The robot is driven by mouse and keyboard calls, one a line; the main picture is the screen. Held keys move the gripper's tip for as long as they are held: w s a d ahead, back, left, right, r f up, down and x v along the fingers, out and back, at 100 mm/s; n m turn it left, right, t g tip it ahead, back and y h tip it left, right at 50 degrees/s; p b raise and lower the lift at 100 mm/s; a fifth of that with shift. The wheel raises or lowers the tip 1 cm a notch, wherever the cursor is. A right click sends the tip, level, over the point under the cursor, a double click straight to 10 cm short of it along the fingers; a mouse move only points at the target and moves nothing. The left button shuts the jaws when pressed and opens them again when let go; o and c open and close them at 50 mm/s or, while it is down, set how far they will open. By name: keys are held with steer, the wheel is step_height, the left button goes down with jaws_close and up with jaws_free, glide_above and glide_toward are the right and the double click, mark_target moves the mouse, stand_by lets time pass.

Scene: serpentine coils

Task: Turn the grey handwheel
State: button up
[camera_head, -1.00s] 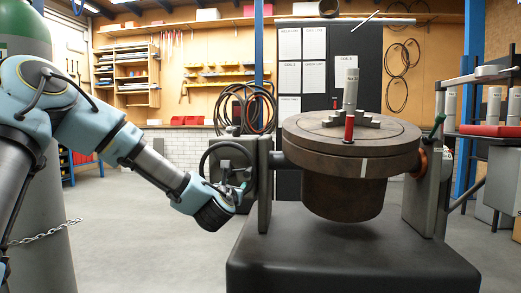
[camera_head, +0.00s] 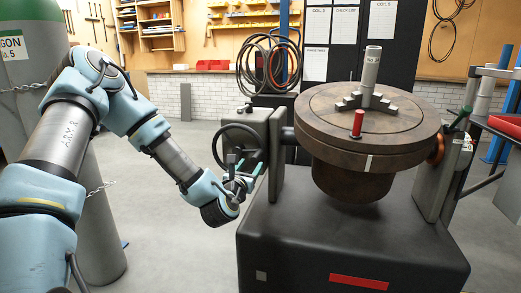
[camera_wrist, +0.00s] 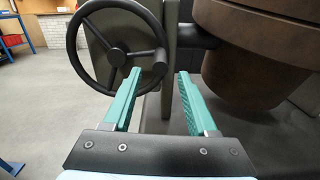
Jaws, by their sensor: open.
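The handwheel is a dark spoked ring on the left side of the positioner; it shows in the head view (camera_head: 217,150) and large in the wrist view (camera_wrist: 117,57). A short dark knob (camera_wrist: 160,62) stands out from the right side of its rim. My gripper (camera_wrist: 158,77) is open, with green-lined fingers pointing toward the wheel. In the wrist view the knob appears between the fingertips, at or just past their ends; I cannot tell if they touch it. The left finger overlaps the wheel's lower right part. In the head view my gripper (camera_head: 245,163) partly covers the wheel.
A heavy brown round table (camera_head: 370,130) with a grey post and a red-handled piece sits right of the wheel on a dark base (camera_head: 350,235). A gas cylinder (camera_head: 105,210) stands behind my arm at left. The floor between is clear.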

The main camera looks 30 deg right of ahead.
mark_target(258, 154)
steer(key=p+x, duration=0.1)
steer(key=x, duration=0.8)
steer(key=shift+w+d, duration=0.25)
steer(key=shift+w, duration=0.1)
jaws_close()
steer(key=shift+a, duration=0.1)
